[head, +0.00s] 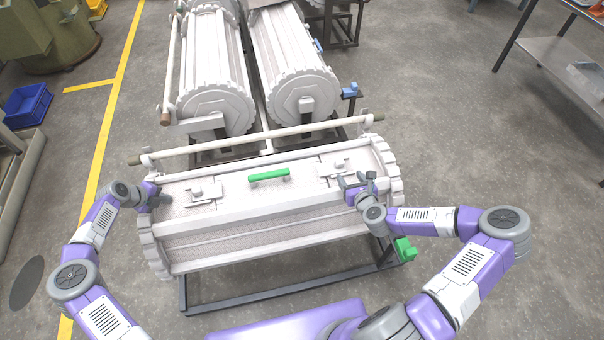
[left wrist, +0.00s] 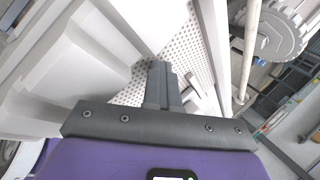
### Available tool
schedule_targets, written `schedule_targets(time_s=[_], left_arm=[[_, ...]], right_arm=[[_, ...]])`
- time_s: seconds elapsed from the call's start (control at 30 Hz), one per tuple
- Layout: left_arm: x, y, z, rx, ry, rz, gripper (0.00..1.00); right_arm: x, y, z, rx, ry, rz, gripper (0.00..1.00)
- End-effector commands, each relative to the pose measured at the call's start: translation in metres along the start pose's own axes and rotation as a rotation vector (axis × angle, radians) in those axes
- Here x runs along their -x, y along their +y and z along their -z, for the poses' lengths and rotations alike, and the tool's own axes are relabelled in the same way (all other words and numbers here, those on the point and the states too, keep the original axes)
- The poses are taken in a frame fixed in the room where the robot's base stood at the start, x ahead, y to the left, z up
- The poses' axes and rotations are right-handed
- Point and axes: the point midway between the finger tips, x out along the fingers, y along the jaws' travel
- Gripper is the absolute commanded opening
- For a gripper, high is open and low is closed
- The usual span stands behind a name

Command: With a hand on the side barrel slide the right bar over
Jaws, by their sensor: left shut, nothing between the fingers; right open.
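The side barrel (head: 270,230) lies crosswise in front of me, white, with toothed end rings and a lid with a green handle (head: 269,175). The right bar (head: 337,169) is a small white latch piece on a plate at the lid's right part. My right gripper (head: 355,186) is open just in front and to the right of that plate; I cannot tell whether it touches. My left gripper (head: 162,199) is shut and empty at the barrel's left end. In the left wrist view its closed fingers (left wrist: 162,88) are over the perforated panel (left wrist: 185,50); contact is unclear.
A matching left latch (head: 204,191) sits on the lid. A long white rod (head: 258,137) runs behind the barrel. A dark frame (head: 290,292) is under the side barrel. The floor at right is clear up to a metal table (head: 560,65).

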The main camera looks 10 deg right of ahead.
Motion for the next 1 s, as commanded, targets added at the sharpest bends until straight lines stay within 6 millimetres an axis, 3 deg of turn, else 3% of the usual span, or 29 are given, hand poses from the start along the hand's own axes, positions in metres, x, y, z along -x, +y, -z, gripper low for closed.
schedule_targets(time_s=[0.03,0.23,1.0], left_arm=[[-0.008,0.011,0.005,0.001,0.016,-0.021,0.0],[-0.004,0.009,0.005,0.001,0.015,-0.021,0.0],[0.051,-0.03,0.002,0.001,0.006,-0.009,0.0]], right_arm=[[-0.001,0.0,0.001,0.0,0.0,0.0,0.62],[0.0,0.0,0.0,0.0,0.0,0.0,0.62],[0.003,0.0,-0.009,0.0,0.0,0.0,0.62]])
